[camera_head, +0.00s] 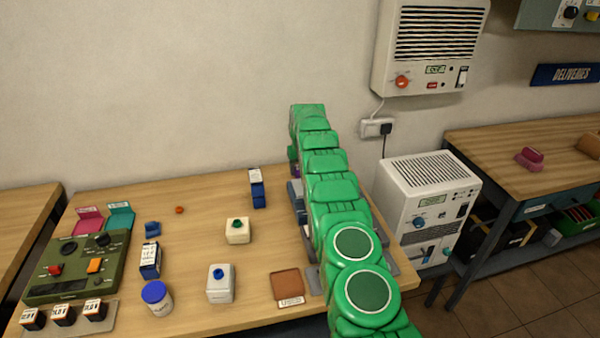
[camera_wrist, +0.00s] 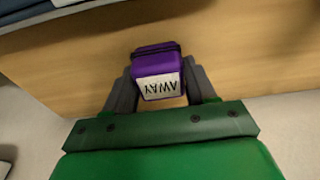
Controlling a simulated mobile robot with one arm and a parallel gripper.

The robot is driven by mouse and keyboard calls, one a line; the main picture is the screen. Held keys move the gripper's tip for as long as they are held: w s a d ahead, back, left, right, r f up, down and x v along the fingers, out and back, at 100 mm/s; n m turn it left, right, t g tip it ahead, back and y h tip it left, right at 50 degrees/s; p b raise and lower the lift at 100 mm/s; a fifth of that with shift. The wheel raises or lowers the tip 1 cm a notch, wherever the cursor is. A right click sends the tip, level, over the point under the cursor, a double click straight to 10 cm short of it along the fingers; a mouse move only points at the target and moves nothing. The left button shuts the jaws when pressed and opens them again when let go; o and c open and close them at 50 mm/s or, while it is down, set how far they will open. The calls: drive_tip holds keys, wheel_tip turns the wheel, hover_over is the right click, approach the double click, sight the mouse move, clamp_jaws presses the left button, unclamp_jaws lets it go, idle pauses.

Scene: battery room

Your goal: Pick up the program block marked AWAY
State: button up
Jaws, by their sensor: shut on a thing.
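The program block marked AWAY (camera_wrist: 157,62) is purple with a white label, and the label reads upside down in the wrist view. My gripper (camera_wrist: 159,73) is shut on it, with one dark finger on each side. Bare wood of the table shows behind the block in the wrist view. In the head view my green arm reaches over the right part of the table (camera_head: 205,192) and hides most of the gripper. Only a small purple patch (camera_head: 295,169) shows at the arm's far end. I cannot tell how high the block is above the wood.
A brown tray (camera_head: 285,284) lies close left of my arm. A white heater unit (camera_head: 425,205) stands to the right.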

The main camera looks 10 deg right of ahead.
drive_tip(key=shift+c, duration=0.8)
drive_tip(key=shift+r, duration=1.45)
drive_tip(key=shift+s+r, duration=0.2)
drive_tip(key=shift+r, duration=0.05)
drive_tip(key=shift+s+r, duration=0.25)
drive_tip(key=shift+r, duration=0.25)
drive_tip(key=shift+s+a+r, duration=0.1)
drive_tip(key=shift+s+r, duration=0.2)
drive_tip(key=shift+s, duration=0.15)
drive_tip(key=s+a+r, duration=0.1)
drive_tip(key=s+r, duration=0.7)
drive_tip(key=s, duration=0.4)
